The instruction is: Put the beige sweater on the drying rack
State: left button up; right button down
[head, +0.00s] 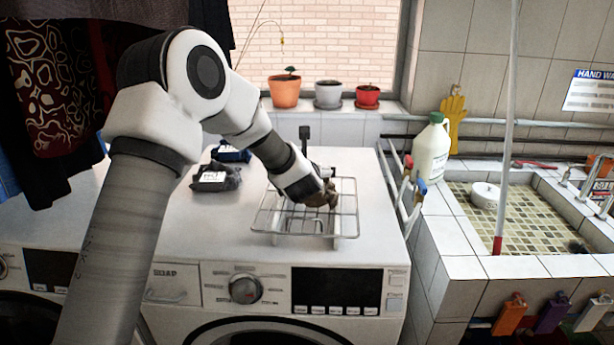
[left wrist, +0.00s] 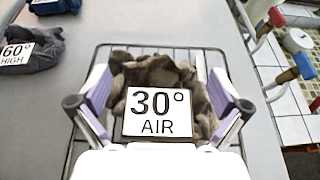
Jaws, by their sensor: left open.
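The beige sweater (left wrist: 155,72) is a crumpled brownish-beige bundle lying on the wire drying rack (head: 262,219), with a white "30° AIR" label on it. The rack stands on top of the washing machine, and its wires also show in the left wrist view (left wrist: 165,47). My left gripper (left wrist: 160,108) is open, with one finger on each side of the sweater. In the head view the sweater (head: 325,199) is partly hidden by my left gripper (head: 318,196). I cannot tell whether the fingers touch the cloth. My right gripper is not in view.
A dark grey garment (head: 216,181) labelled "60° HIGH" and a dark blue one (head: 231,153) lie left of the rack on the washer top. A white jug (head: 431,152) and the tiled sink (head: 470,240) are to the right. Potted plants line the windowsill.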

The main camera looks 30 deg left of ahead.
pick_arm(q)
jog(key=b+v, duration=0.1)
jog(key=v, duration=0.7)
jog(key=shift+b, duration=0.35)
